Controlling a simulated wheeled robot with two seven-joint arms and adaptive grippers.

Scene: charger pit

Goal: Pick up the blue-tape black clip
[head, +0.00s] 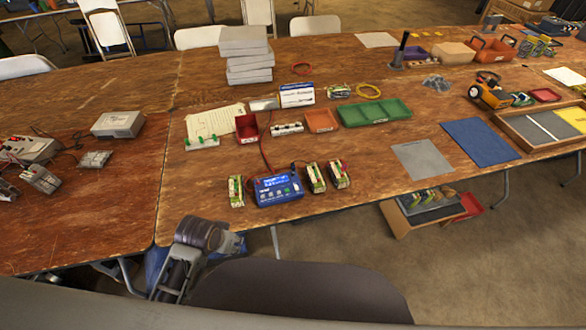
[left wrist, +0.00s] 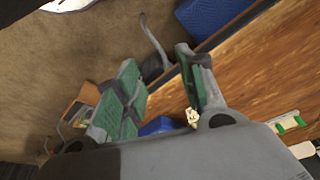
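I cannot make out a black clip with blue tape for certain. A small dark piece (head: 293,167) shows beside the blue charger (head: 276,190), too small to identify. A red lead (head: 265,155) rises from the charger, which sits near the table's front edge. My left gripper (head: 234,243) is low, in front of the table edge and apart from the charger. In the left wrist view, its green-padded fingers (left wrist: 158,62) are spread with nothing held between them. My right gripper is in neither view.
Battery packs (head: 236,191) and (head: 314,177) flank the charger on the wooden table (head: 400,215). A red bin (head: 247,127), an orange bin (head: 321,120) and a green tray (head: 374,112) stand behind. A power supply (head: 118,124) is at left. A dark rounded shape (head: 300,290) fills the front.

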